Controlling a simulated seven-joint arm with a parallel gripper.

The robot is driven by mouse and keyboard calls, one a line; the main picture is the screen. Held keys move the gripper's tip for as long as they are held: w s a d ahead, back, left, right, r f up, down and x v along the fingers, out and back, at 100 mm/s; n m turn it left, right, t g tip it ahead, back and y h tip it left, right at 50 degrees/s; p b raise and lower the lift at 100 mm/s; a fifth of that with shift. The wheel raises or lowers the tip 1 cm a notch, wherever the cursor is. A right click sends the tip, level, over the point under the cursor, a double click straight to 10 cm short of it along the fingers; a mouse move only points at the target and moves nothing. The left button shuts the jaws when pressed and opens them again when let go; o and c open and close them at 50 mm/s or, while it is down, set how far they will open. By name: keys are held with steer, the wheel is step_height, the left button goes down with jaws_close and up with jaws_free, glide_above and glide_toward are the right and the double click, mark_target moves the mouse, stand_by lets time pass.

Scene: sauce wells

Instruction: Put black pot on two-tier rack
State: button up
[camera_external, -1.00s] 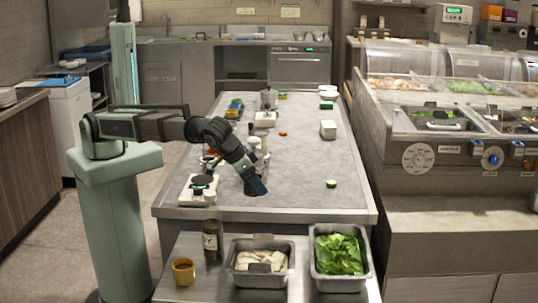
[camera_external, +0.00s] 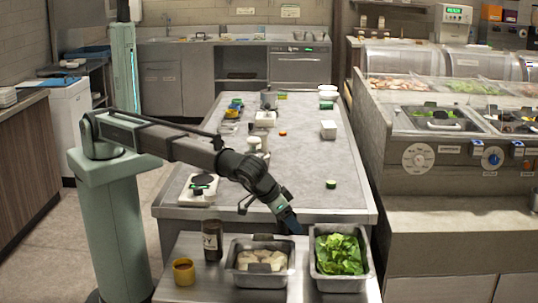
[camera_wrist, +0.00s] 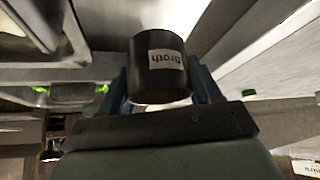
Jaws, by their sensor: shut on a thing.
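A black pot (camera_wrist: 160,68) with a white "Broth" label fills the middle of the wrist view. My gripper's dark blue fingers stand on either side of it, shut on it. In the external view my gripper (camera_external: 291,224) points down and right at the table's front edge, just above and behind the two metal food pans. The pot itself cannot be made out there. I cannot pick out the two-tier rack with certainty in either view.
A pan of pale slices (camera_external: 236,279) and a pan of green leaves (camera_external: 314,277) stand on the front counter. A dark bottle (camera_external: 212,242) and yellow mug (camera_external: 183,272) stand left of them. The long table (camera_external: 300,170) is mostly clear at its middle.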

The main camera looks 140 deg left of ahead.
steer(key=shift+f, duration=2.6)
steer(key=shift+f, duration=0.15)
steer(key=o, duration=0.9)
steer(key=shift+c, duration=0.2)
steer(key=v, duration=0.7)
steer(key=shift+r, duration=0.35)
steer(key=shift+s+d, duration=0.1)
